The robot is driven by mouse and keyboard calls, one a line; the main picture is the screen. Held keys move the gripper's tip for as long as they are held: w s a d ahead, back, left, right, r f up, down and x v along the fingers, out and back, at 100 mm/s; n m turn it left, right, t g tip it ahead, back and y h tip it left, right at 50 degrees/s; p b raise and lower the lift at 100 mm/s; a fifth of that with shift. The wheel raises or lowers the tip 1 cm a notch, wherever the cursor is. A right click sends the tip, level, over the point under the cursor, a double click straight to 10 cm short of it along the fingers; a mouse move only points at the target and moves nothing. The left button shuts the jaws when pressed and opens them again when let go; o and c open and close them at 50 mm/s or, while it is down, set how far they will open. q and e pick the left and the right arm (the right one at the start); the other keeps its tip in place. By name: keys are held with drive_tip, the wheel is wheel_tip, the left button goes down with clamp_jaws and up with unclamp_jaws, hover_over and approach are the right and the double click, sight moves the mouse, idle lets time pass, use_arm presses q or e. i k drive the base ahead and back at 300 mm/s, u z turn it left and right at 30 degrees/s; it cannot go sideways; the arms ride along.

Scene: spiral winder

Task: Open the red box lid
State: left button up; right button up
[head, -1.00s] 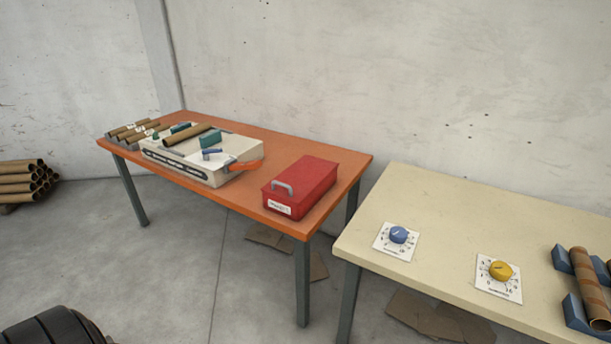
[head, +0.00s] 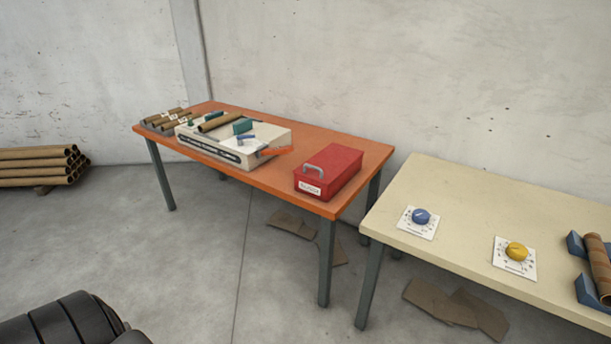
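The red box (head: 329,174) stands near the right end of the orange table. Its lid is closed. A grey handle (head: 321,169) is on the lid toward the front, and a white label (head: 310,188) is on the front face. Neither gripper is in view. A black ribbed part at the lower left looks like part of my own arm, well away from the box.
A white machine (head: 236,143) with an orange lever is left of the box on the orange table (head: 283,187). A cream table (head: 464,211) with a blue knob (head: 421,216) and a yellow knob (head: 516,251) is at right. Cardboard sheets (head: 455,305) lie on the floor.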

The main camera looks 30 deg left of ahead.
sight(326, 167)
drive_tip(key=u, duration=0.6)
drive_tip(key=i, duration=1)
drive_tip(key=z, duration=0.65)
